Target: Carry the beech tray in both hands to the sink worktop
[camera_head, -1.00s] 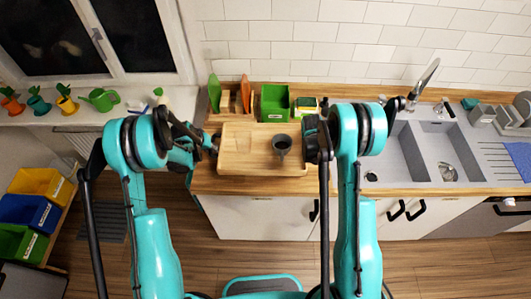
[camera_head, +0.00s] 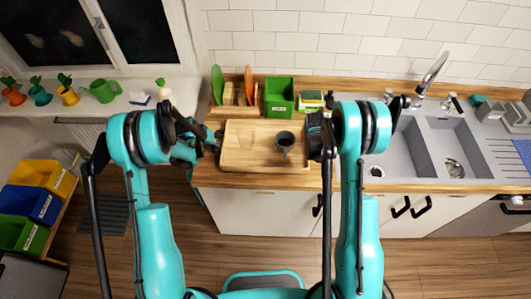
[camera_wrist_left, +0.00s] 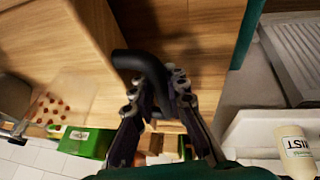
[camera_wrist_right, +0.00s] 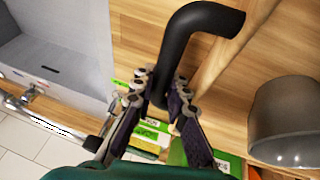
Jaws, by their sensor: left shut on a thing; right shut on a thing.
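The beech tray (camera_head: 240,160) is in front of me at the wooden counter. A dark grey cup (camera_head: 285,143) stands upright on it and also shows in the right wrist view (camera_wrist_right: 293,125). A clear container with small brown bits (camera_wrist_left: 58,105) shows on the tray in the left wrist view. My left gripper (camera_head: 213,140) is shut on the tray's black left handle (camera_wrist_left: 140,62). My right gripper (camera_head: 318,138) is shut on the black right handle (camera_wrist_right: 190,35). I cannot tell how far the tray is above the counter. The sink worktop (camera_head: 408,165) lies to the right.
Behind the tray stand a green bin (camera_head: 279,97) and a wooden rack (camera_head: 240,95) with coloured boards. The sink has two basins and a tap (camera_head: 432,72). Potted plants line the windowsill at left. Coloured bins (camera_head: 40,175) stand low at left.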

